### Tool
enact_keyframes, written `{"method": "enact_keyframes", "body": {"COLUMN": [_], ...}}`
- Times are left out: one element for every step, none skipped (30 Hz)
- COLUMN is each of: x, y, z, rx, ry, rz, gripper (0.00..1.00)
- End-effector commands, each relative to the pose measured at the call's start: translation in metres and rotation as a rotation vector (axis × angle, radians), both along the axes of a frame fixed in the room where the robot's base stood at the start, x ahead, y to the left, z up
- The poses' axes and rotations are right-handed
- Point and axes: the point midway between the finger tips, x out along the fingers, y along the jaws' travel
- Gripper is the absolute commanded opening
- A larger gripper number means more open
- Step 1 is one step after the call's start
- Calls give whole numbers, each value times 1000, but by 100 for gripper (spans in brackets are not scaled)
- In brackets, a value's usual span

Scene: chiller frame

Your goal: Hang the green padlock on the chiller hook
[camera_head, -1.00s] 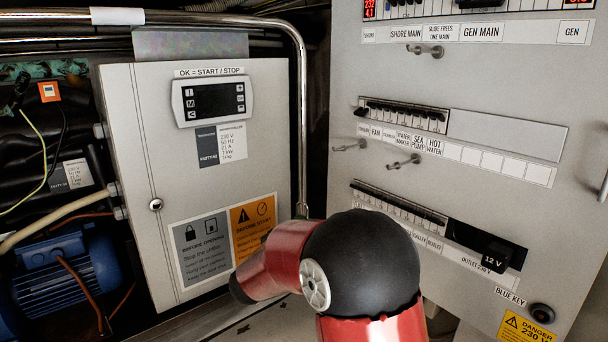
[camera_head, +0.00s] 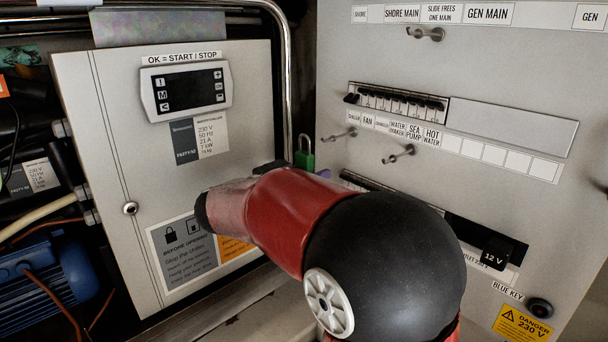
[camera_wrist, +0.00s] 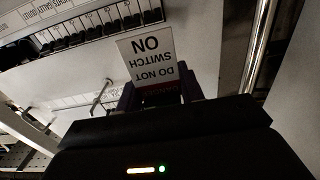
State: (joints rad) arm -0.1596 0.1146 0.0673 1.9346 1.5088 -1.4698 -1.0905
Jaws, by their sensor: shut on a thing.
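The green padlock (camera_head: 303,160) shows in the head view just above my red forearm, upright with its shackle up; my arm hides part of it. My gripper (camera_wrist: 158,92) is shut on it, with purple fingers.
A second hook (camera_head: 398,153) is lower right and a third (camera_head: 425,34) is higher. A vertical pipe (camera_head: 287,100) runs beside the grey chiller box (camera_head: 108,150). Open space lies before the panel.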

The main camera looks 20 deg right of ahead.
Motion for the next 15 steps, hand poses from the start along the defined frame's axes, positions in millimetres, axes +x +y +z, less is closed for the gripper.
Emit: {"method": "enact_keyframes", "body": {"x": [1, 2, 2, 3, 4, 4, 5, 6, 7, 7, 8, 8, 9, 10, 11], "y": [-3, -5, -7, -9, -10, -13, -14, -16, -18, -20, -22, -24, -26, -28, -30], "z": [0, 0, -1, -1, -1, -1, -2, -2, -2, -3, -3, -3, -3, -4, -4], "rx": [0, -1, -1, -1, 0, 0, 0, 0, 0, 0, -1, -1, -1, -1, -1], "ry": [-1, -1, -1, -1, -1, -1, -1, -1, -1, -1, -1, -1, -1, -1, -1], "rz": [-1, -1, -2, -2, -2, -1, -1, -1, -1, -2, -2, -2, -2, -1, -1], "gripper": [10, 10, 10, 10, 10, 10, 10, 10, 10, 10, 10, 10, 10, 10, 10]}}
